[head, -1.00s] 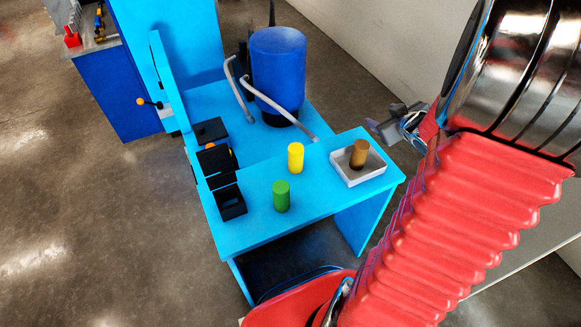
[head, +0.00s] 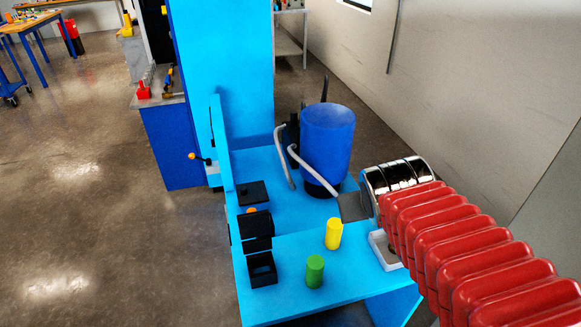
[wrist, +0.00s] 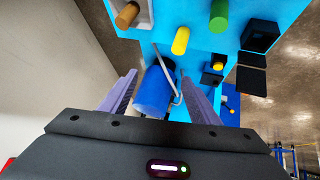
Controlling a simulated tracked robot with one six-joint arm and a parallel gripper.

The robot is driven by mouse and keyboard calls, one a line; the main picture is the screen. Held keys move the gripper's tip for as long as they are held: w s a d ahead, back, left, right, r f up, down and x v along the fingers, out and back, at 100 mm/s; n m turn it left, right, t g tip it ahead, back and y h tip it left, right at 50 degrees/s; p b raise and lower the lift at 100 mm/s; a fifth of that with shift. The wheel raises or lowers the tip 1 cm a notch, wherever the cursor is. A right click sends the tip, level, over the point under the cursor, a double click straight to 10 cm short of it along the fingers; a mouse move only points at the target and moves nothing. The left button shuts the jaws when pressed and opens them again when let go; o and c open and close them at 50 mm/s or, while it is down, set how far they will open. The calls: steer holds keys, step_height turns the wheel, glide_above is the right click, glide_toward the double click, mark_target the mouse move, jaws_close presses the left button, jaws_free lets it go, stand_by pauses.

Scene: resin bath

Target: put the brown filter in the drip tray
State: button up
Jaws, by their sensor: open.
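The brown filter (wrist: 128,15) stands in the white drip tray (wrist: 148,20) at the top of the wrist view. In the head view, the tray's rim (head: 377,250) shows at the right of the blue bench, and my arm hides most of its inside and the filter. My gripper (wrist: 160,76) is open, its two fingers apart with nothing between them. The filter lies outside the jaws. In the head view, my wrist is over the right side of the bench and hides most of the gripper.
A yellow filter (head: 333,233) and a green filter (head: 315,271) stand on the bench (head: 290,243). Black open boxes (head: 262,270) line its left edge. A blue tank (head: 327,145) with grey pipes stands behind. A wall (head: 470,90) rises at the right.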

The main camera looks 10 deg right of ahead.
steer(key=s+a+n+g+y, duration=0.1)
steer(key=s+a+y, duration=0.2)
steer(key=s+a, duration=0.5)
steer(key=a, duration=0.3)
steer(key=shift+g, duration=0.3)
steer(key=shift+c, duration=0.7)
